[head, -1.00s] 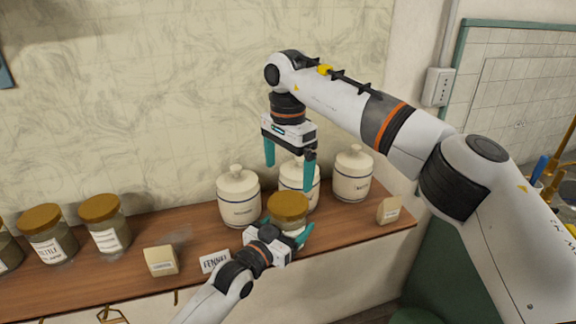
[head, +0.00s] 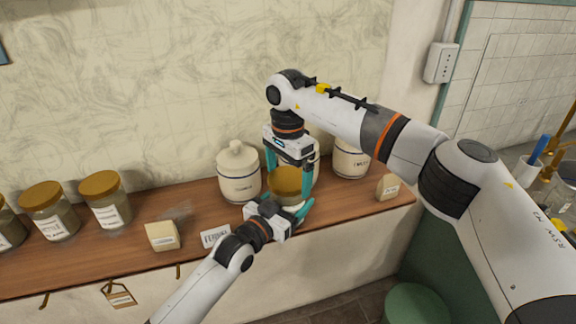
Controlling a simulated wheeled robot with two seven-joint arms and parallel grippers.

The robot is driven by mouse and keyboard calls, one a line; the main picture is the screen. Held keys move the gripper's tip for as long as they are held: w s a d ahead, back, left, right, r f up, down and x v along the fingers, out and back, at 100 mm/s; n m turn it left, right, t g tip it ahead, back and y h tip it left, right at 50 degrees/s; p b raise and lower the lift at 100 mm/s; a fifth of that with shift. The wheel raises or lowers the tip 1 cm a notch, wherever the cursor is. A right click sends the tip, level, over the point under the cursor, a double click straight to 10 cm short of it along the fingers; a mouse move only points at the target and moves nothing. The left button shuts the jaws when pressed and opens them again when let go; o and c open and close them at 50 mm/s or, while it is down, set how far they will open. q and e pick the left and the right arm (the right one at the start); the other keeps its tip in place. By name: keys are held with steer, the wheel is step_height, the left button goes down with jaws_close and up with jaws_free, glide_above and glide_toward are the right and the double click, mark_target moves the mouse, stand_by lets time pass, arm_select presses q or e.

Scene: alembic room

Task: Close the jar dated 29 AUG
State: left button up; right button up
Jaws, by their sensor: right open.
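A jar with a mustard-brown lid (head: 285,179) stands near the shelf's front edge. Its body and label are mostly hidden behind my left gripper, and I cannot read a date on it. My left gripper (head: 290,208) reaches in from the front left at jar height. One teal finger shows along the jar's right side, and the other is mostly hidden; it appears shut on the jar. My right gripper (head: 288,181) points straight down from above. Its open teal fingers straddle the lid, one on each side; I cannot tell whether they touch it.
White lidded canisters (head: 239,172) stand behind on the wooden shelf (head: 130,249), one partly hidden by my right gripper. Brown-lidded jars (head: 105,200) are at left. A cream block (head: 162,235) and a name card (head: 215,236) lie near the front edge. A small tan packet (head: 388,187) is at right.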

steer(key=c, duration=1)
steer(key=m, duration=1.5)
steer(key=shift+m, duration=0.4)
steer(key=m, duration=0.8)
steer(key=shift+m, duration=0.3)
steer(key=o, duration=1)
